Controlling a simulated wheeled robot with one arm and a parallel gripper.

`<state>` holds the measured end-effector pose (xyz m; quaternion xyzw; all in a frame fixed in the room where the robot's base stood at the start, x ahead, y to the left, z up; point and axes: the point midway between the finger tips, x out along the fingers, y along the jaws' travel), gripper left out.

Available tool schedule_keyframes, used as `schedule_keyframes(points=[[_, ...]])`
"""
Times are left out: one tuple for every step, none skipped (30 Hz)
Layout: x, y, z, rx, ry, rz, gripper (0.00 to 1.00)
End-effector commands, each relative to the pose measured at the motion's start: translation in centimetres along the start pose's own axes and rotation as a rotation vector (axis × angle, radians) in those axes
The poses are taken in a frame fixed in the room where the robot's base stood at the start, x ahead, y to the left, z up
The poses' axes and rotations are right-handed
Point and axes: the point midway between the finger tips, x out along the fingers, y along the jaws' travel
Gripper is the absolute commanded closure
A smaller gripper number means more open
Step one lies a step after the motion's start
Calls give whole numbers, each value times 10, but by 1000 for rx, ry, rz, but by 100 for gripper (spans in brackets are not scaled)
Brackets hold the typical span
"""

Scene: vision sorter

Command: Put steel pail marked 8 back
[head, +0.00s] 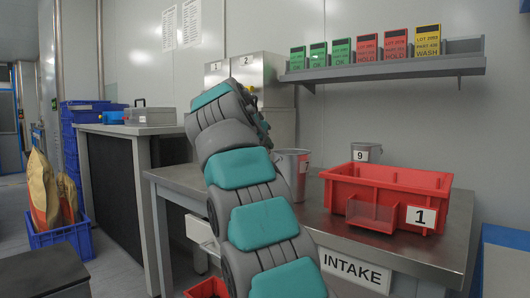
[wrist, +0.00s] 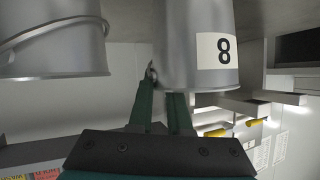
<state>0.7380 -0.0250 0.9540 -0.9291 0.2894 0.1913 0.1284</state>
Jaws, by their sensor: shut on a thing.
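The steel pail marked 8 (wrist: 190,45) fills the upper middle of the wrist view, which shows the scene upside down. My gripper (wrist: 166,88) is shut on this pail at its rim. Its base is out of frame, so I cannot tell whether it stands on something. In the head view my arm hides my gripper and pail 8. Another steel pail (wrist: 55,40) with a wire handle stands beside it, apart; no number shows on it there.
In the head view a pail marked 7 (head: 291,170) stands partly behind my arm on the steel bench (head: 445,237). A pail marked 9 (head: 366,152) stands behind red bin 1 (head: 389,190). A card shelf (head: 385,69) hangs above. Grey cabinets (head: 262,72) stand behind my arm.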

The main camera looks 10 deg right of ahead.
Motion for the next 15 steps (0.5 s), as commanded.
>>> schedule_keyframes(points=[[2,1,4,-1,1,0,100],[2,1,6,-1,2,-1,100],[2,1,7,0,3,-1,100],[2,2,8,0,3,-2,100],[3,2,9,1,3,-2,100],[3,2,11,1,2,-1,100],[4,2,12,1,1,-1,100],[4,2,12,1,1,-1,100],[5,2,12,1,1,-1,100],[5,2,12,1,1,-1,100],[5,2,12,1,1,-1,100],[5,2,12,1,1,-1,100],[5,2,12,1,1,-1,100],[5,2,12,1,2,-2,100],[5,2,12,1,2,-2,100]])
